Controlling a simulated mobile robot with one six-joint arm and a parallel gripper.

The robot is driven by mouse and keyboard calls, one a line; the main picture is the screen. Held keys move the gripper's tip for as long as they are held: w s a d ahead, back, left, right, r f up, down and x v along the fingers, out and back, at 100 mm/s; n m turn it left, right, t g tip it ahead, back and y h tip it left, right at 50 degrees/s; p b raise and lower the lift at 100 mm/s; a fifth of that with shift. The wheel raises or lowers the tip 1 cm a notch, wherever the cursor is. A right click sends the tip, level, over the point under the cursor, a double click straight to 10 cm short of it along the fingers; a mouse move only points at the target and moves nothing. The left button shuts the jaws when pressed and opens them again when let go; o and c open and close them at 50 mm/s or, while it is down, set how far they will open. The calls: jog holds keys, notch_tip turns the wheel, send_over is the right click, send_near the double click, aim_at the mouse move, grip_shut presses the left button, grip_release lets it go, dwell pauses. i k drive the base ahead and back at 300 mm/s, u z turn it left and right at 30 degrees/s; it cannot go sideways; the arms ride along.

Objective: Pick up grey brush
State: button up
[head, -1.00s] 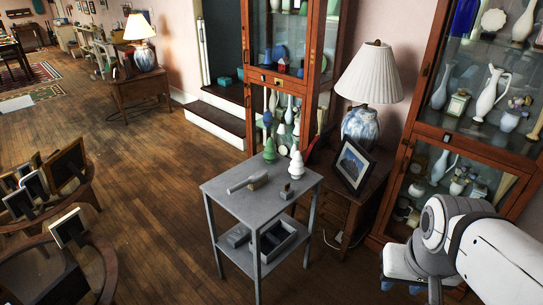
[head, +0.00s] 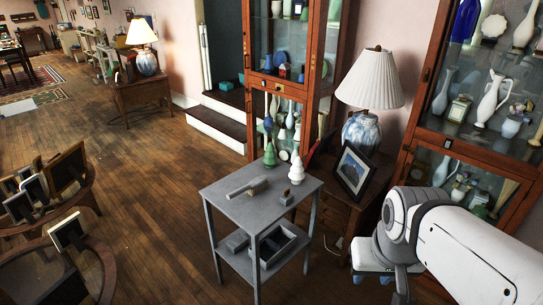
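A grey brush (head: 241,189) lies on the top of a small grey two-tier table (head: 232,207), with a tan part at its right end. My white and grey arm reaches in from the lower right, to the right of the table and well apart from the brush. No gripper fingers can be made out in the head view.
On the same tabletop stand a green tree figure (head: 270,156), a white tree figure (head: 296,169) and a small grey and tan item (head: 286,198). A lamp (head: 369,90) and picture frame (head: 354,170) stand behind right. Glass cabinets line the wall.

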aim_at(258, 184)
jog(key=z, duration=0.05)
jog(key=i, duration=0.9)
jog(key=u, duration=0.1)
